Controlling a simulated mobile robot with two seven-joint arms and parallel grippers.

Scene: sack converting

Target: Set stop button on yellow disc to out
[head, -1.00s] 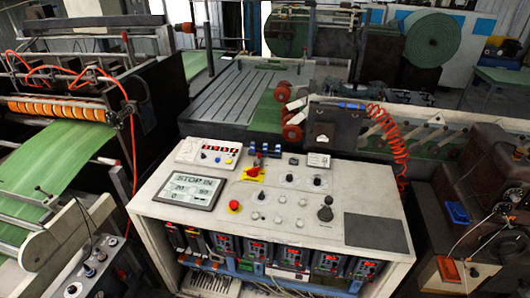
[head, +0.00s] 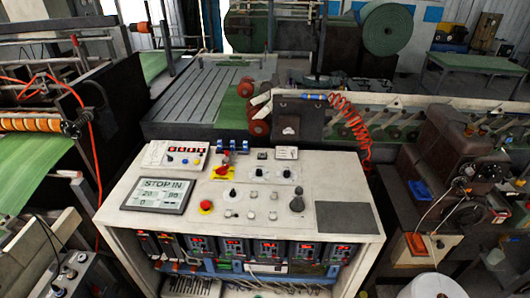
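A red stop button (head: 222,169) sits on a yellow disc (head: 228,175) near the back of the white control console, right of the small switch box. It is too small to tell whether the button is in or out. A display (head: 160,195) on the console's left reads "STOP IN" above some smaller numbers. A second red button (head: 206,206) stands nearer the front, with no clear yellow disc under it. Neither of my grippers shows in the head view.
The console top (head: 250,222) also bears several knobs, a dark grey pad (head: 342,217) and a switch box (head: 175,156). A red coiled hose (head: 350,130) hangs behind it. A brown machine (head: 440,150) stands to the right, a green web machine to the left.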

